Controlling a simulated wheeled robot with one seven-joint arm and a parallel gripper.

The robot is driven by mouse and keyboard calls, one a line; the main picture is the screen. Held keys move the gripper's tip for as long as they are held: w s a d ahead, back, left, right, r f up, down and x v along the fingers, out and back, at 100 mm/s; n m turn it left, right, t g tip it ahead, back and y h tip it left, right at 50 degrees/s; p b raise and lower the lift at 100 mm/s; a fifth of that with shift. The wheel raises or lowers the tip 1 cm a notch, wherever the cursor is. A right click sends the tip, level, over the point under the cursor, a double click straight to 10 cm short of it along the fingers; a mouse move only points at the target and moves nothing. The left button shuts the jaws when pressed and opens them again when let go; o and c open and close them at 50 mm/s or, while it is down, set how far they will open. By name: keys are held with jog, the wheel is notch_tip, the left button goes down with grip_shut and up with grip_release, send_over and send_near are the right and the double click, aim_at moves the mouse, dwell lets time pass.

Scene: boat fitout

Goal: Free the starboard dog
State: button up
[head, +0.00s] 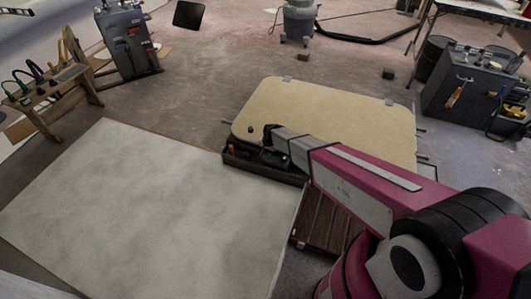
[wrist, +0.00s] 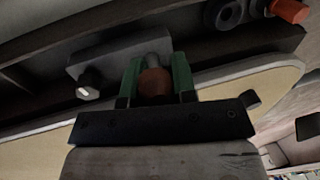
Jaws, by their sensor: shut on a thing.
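A cream hatch lid (head: 330,115) with rounded corners lies over a dark frame in the head view. Its pale edge also shows in the wrist view (wrist: 275,88). My gripper (wrist: 157,78) has green fingers, one on each side of a round reddish-brown knob (wrist: 155,84), and is shut on it. The knob sits in front of a grey metal plate (wrist: 110,55) on the dark frame. I cannot tell for sure whether it belongs to the starboard dog. An orange-red knob (wrist: 289,11) stands apart at the upper right. In the head view my arm hides most of the grip.
A large pale panel (head: 150,215) fills the left foreground. Dark slatted boards (head: 325,228) lie below my arm. A dark cabinet with tools (head: 470,98) stands right, and a tool stand (head: 128,42) and wooden rack (head: 52,85) stand left. The floor behind the lid is mostly clear.

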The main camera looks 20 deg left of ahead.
jog(key=m, duration=0.3)
jog(key=w+a+m+t, duration=0.1)
jog(key=m, duration=0.2)
jog(key=a+m, duration=0.1)
jog(key=m, duration=0.2)
jog(key=shift+w+a+t+h, duration=0.15)
jog(key=shift+a+t+h, duration=0.1)
jog(key=shift+t+h, duration=0.05)
jog(key=shift+w+a+m+t+h, duration=0.1)
jog(key=shift+w+m+h, duration=0.25)
jog(key=shift+m, duration=1.1)
jog(key=shift+w+a+m+t+h, duration=0.15)
jog(key=shift+w+m, duration=0.35)
jog(key=shift+m, duration=1)
jog(key=shift+w+a+m+t+h, duration=0.1)
jog(key=shift+w+m+h, duration=0.25)
jog(key=shift+m, duration=1.1)
jog(key=o, duration=0.9)
